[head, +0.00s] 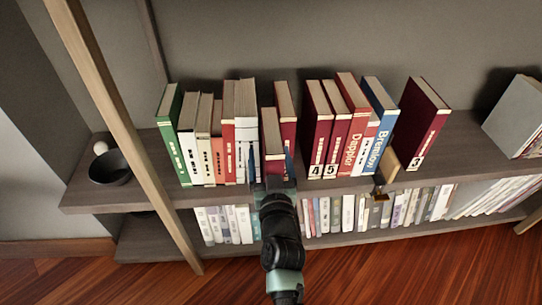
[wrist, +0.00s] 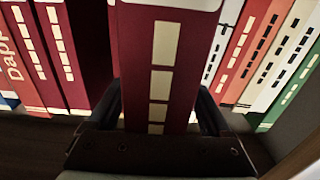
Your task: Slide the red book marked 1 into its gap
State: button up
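A dark red book (head: 272,135) stands upright on the upper shelf, between a white book and another red book (head: 285,105). Its top sits lower and nearer in the picture than its neighbours' tops. In the wrist view the red book (wrist: 158,100) shows a spine with cream blocks, in the middle between my fingers. My gripper (head: 271,168) is at the lower front of this book, one finger along each side, shut on it. No number 1 is readable on it. A gap (head: 268,96) shows behind the book, between the white and red neighbours.
Green (head: 170,135), white and orange books stand left. Red books marked 4 (head: 318,125) and 5, and a blue one (head: 378,120), stand right. Book 3 (head: 422,120) leans farther right. A black bowl (head: 110,167) sits at the left end. A wooden post (head: 125,130) crosses the left front.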

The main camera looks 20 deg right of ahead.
jog(key=shift+d, duration=0.2)
jog(key=p+v, duration=0.1)
jog(key=v, duration=1.2)
jog(key=shift+p, duration=0.4)
